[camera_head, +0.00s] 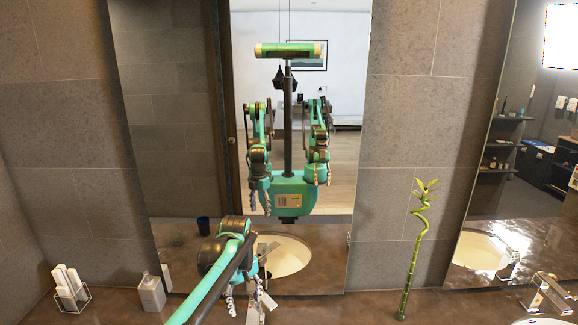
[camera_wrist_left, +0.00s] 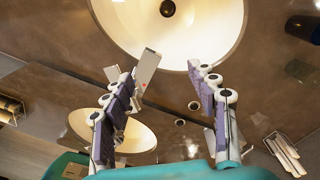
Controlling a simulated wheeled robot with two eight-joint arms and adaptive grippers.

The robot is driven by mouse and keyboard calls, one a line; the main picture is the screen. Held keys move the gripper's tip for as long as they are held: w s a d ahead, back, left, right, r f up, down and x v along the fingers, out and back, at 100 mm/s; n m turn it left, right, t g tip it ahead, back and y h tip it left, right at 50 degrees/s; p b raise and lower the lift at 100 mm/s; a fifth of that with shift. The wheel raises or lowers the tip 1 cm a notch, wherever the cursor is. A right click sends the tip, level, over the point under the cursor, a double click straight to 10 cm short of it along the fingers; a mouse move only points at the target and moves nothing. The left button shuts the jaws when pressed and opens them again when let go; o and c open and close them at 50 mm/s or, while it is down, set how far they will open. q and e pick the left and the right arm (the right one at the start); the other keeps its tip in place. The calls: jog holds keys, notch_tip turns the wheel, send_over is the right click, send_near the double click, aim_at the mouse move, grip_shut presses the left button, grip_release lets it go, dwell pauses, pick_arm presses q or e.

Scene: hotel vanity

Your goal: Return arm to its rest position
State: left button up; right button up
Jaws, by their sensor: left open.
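My left arm reaches in from the bottom of the head view, and its gripper (camera_head: 246,306) is low over the counter in front of the mirror. In the left wrist view the two jointed fingers of the left gripper (camera_wrist_left: 165,82) are spread apart with nothing held between them. A pale faucet with a red dot (camera_wrist_left: 149,68) shows beyond the fingers, close to the left one in the picture. My right gripper is not directly in view; both my arms show small in the mirror (camera_head: 340,110).
A white basin (camera_wrist_left: 215,40) lies beyond the fingers, with a dark cup (camera_wrist_left: 302,28) to its right. Rolled towels in a wire holder (camera_head: 68,290) and a white bottle (camera_head: 151,293) stand left. A bamboo stalk (camera_head: 412,262) and another faucet (camera_head: 545,294) stand right.

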pick_arm(q)
jog(key=s+a+f+m+t+b, duration=0.1)
jog(key=s+a+m+t+b, duration=0.1)
jog(key=s+b, duration=0.35)
jog(key=s+a+f+m+t+b, duration=0.1)
jog(key=s+m+b, duration=0.1)
jog(key=s, duration=0.6)
jog(key=s+a+f+m+t+b, duration=0.2)
jog(key=s+f+b, duration=0.4)
jog(key=s+f, duration=0.5)
jog(key=shift+s+a+m+t, duration=0.15)
jog(key=shift+s+m+t, duration=0.65)
jog(key=shift+m+t, duration=0.1)
